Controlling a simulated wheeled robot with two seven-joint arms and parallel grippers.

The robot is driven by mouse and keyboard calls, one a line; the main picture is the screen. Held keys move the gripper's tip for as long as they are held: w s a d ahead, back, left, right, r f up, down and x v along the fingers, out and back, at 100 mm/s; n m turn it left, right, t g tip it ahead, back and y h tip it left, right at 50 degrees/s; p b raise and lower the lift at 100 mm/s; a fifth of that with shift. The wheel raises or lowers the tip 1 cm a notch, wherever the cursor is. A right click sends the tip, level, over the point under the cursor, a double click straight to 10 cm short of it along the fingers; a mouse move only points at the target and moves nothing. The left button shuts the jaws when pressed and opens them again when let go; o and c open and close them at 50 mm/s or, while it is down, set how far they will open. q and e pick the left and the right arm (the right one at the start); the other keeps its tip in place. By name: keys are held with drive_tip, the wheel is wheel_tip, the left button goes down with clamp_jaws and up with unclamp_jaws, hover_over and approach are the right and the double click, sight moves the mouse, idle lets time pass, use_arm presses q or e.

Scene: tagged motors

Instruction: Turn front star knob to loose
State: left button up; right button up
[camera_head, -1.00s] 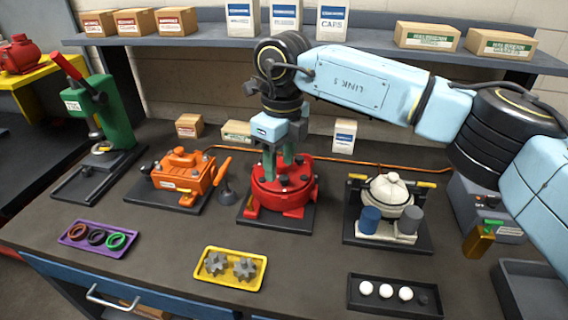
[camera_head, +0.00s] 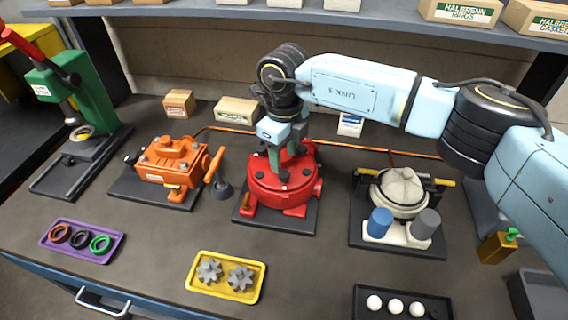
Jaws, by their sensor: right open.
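A round red motor (camera_head: 279,200) stands on a dark base plate near the middle of the bench. Small dark knobs show on its top, one of them at the front (camera_head: 284,175); their shape and setting are too small to tell. My right gripper (camera_head: 286,157) points down over the motor's top, its greenish fingers open and apart. The fingers and wrist hide part of the motor's top and back. I cannot tell whether the fingers touch anything. My left gripper is not in view.
An orange motor (camera_head: 170,165) stands left, a white motor (camera_head: 402,188) right. In front are a purple tray (camera_head: 113,246) of rings, a yellow tray (camera_head: 225,296) of gears and a black tray (camera_head: 437,312) of white balls. A green press (camera_head: 88,100) stands far left.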

sight(284, 173)
wheel_tip(284, 173, down, 4)
drive_tip(key=shift+r, duration=0.15)
drive_tip(key=shift+f, duration=0.45)
drive_tip(key=shift+c, duration=1.4)
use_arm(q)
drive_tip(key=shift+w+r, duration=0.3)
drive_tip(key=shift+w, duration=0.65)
use_arm(e)
drive_tip(key=c, duration=0.7)
